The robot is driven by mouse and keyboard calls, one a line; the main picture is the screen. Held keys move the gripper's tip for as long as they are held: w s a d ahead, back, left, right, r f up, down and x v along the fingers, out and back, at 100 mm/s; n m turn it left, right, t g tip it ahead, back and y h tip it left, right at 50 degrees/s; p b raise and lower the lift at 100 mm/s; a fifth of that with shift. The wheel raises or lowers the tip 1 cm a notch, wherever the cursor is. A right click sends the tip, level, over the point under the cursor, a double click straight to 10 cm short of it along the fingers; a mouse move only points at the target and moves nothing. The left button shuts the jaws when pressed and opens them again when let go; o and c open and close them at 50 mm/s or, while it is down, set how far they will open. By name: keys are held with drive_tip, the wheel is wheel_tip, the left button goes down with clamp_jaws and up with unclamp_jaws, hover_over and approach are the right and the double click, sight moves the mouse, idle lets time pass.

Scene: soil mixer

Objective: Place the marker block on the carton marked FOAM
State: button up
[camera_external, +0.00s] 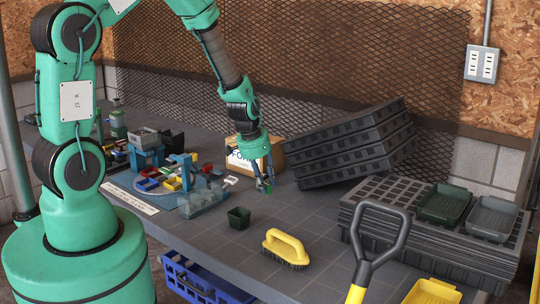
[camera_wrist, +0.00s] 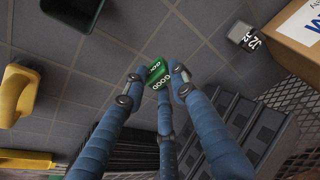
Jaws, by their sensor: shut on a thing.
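My gripper (camera_external: 266,186) has its fingers closed around a small green block with white lettering (camera_wrist: 157,73), which I take to be the marker block. The fingertips (camera_wrist: 158,82) also show in the wrist view, and they hide part of the block. The gripper points down over the dark tiled table, in front of the carton; I cannot tell how high the block is above the table. The tan carton (camera_external: 278,157) has blue letters starting "FO", the rest hidden by my arm. Its edge (camera_wrist: 305,22) shows at the upper right of the wrist view.
A small labelled block (camera_wrist: 243,36) lies near the carton. A dark green pot (camera_external: 239,217) and a yellow brush (camera_external: 286,247) stand in front. Tilted black trays (camera_external: 352,150) are right of the carton. A cluttered blue fixture (camera_external: 165,180) is left.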

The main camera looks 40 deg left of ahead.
drive_tip(key=w+a+r+p, duration=0.2)
drive_tip(key=a+r+p, duration=0.1)
drive_tip(key=a, duration=0.3)
drive_tip(key=w+a+r+n+p, duration=0.1)
drive_tip(key=w+a+r+p, duration=0.1)
drive_tip(key=a, duration=0.5)
drive_tip(key=w+a+r+p, duration=0.3)
drive_tip(key=a+r+p, duration=0.1)
drive_tip(key=a+r, duration=0.2)
drive_tip(key=shift+a+r+n, duration=0.3)
drive_tip(key=shift+a+r, duration=0.05)
drive_tip(key=shift+a, duration=0.25)
drive_tip(key=shift+w, duration=0.15)
drive_tip(key=w+a, duration=0.1)
drive_tip(key=w, duration=0.4)
drive_tip(key=w+a+f, duration=0.1)
drive_tip(key=w, duration=0.4)
drive_tip(key=w+a, duration=0.1)
drive_tip(key=w, duration=0.4)
drive_tip(key=shift+w+a+f, duration=0.15)
drive_tip(key=shift+a+f, duration=0.1)
drive_tip(key=shift+a, duration=0.15)
drive_tip(key=shift+f+p, duration=0.3)
drive_tip(key=shift+f, duration=1.45)
drive_tip(key=shift+f, duration=0.15)
